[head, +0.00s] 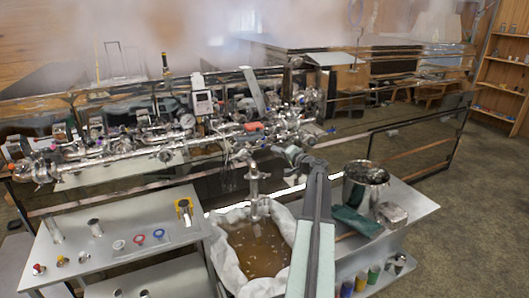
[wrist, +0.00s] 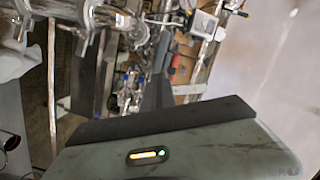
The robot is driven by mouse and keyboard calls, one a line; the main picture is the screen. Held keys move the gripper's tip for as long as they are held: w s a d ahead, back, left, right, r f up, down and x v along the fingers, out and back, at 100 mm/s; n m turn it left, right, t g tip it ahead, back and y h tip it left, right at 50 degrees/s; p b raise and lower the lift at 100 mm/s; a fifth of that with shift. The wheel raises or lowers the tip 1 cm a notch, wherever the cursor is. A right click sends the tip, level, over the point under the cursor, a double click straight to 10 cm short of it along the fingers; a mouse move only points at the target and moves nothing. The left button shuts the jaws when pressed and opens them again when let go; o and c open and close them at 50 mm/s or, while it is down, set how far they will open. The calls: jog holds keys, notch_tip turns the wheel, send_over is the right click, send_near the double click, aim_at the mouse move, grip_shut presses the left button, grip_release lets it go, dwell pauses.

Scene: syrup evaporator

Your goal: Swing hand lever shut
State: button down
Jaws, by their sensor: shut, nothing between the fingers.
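The steel pipework (head: 130,150) with several valves and fittings runs across the back of the bench in the head view. An orange-red handle (head: 253,127) sits on top of it; I cannot tell for sure whether this is the hand lever. In the wrist view, metal pipes and clamps (wrist: 100,15) show at the upper left, beyond my dark wrist edge.
A cloth-lined tub of brown liquid (head: 262,250) stands under the outlet. Coloured rings (head: 139,239) lie on the left table. Steam hangs above; the floor at right is open.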

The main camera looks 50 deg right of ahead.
jog(key=b, duration=0.1)
send_near(245, 146)
jog(key=d+r, duration=0.2)
jog(key=d, duration=0.3)
jog(key=a, duration=0.1)
jog(key=w+a+f+b, duration=0.1)
jog(key=w+a+f, duration=0.1)
jog(key=shift+a+b, duration=0.3)
jog(key=shift+b, duration=0.05)
jog(key=shift+a, duration=0.1)
jog(key=shift+a, duration=0.1)
